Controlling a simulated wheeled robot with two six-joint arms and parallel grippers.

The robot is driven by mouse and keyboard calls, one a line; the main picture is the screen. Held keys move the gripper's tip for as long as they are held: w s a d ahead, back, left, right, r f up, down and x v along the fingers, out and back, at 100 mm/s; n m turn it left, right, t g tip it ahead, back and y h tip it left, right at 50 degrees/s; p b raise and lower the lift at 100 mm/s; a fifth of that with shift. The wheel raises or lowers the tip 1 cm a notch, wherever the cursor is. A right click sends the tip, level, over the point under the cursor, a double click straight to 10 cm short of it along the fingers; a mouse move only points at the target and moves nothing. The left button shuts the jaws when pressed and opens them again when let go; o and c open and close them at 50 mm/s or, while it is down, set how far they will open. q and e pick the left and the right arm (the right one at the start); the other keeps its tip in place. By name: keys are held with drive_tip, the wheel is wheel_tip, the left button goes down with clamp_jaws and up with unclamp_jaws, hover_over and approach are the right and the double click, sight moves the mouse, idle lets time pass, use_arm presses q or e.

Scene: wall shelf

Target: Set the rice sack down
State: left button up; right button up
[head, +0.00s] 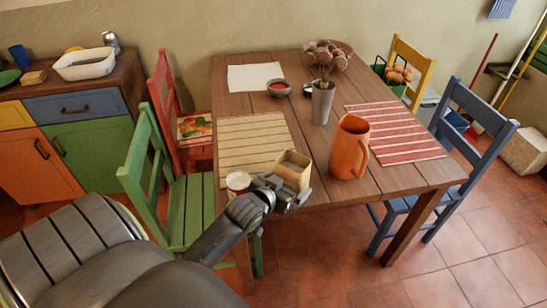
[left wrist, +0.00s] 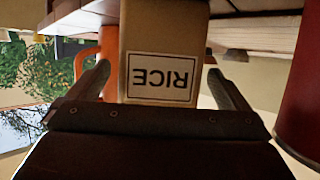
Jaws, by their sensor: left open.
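The rice sack (head: 292,170) is a tan, box-shaped bag at the near edge of the wooden table (head: 390,183), beside the striped placemat. In the left wrist view the sack (left wrist: 165,40) shows its white RICE label upside down. My left gripper (head: 284,192) is at the near side of the sack. In the left wrist view its two fingers (left wrist: 157,72) are apart, one on each side of the sack, with a gap visible at the right finger. The sack's base is mostly hidden by the gripper in the head view. My right gripper is not in view.
A red-and-white can (head: 238,183) stands close left of the gripper. An orange pitcher (head: 349,148) stands right of the sack. A vase (head: 322,103), a bowl (head: 279,88) and a red striped mat (head: 394,131) are farther back. A green chair (head: 190,205) is at the left.

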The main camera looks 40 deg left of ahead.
use_arm(q)
drive_tip(key=v, duration=0.8)
drive_tip(key=shift+s+r, duration=0.15)
drive_tip(key=shift+s, duration=0.25)
